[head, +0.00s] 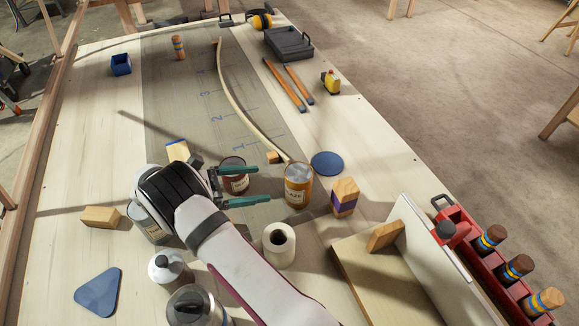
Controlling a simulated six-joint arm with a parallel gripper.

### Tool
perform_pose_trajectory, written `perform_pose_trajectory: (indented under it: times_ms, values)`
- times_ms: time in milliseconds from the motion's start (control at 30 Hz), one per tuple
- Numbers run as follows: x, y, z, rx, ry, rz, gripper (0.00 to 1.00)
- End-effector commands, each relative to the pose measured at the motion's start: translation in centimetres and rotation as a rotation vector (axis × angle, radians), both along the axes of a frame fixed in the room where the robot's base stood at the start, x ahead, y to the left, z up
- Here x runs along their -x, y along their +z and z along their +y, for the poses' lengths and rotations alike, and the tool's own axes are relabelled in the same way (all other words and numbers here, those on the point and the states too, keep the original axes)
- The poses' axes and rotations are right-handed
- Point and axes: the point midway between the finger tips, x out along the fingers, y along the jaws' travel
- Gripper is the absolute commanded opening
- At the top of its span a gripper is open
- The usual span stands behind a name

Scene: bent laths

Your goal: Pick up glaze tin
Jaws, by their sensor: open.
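The glaze tin (298,190) is an amber-labelled can with a metal lid, standing upright near the middle of the table; part of its label reads "AZE". My gripper (262,184) is to its left with its green fingers pointing right toward the tin. The fingers are apart, and a gap shows between their tips and the glaze tin. A dark red tin (235,184) shows between and behind the fingers; the upper finger hides part of it. I cannot tell whether the gripper touches the red tin.
A striped wooden block (344,197) stands close right of the glaze tin, a white roll (279,245) in front. A bent lath (240,105) ends just behind it, near a blue disc (327,163). A wooden board (375,270) and red tool carrier (465,240) stand right.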

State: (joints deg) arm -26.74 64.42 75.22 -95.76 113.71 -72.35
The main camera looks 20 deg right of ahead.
Motion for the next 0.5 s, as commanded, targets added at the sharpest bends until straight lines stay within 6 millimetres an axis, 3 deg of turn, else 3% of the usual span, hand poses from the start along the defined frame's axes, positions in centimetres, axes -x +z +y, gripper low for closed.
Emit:
perform_pose_trajectory:
  times_ms: [67,300,500]
  values:
    - [-0.1,-0.6,-1.1,0.01,0.007,0.01,1.0]
    - [0.0,-2.5,-7.6,0.008,0.005,0.01,1.0]
    - [-0.1,-3.4,-10.4,0.007,0.006,0.009,1.0]
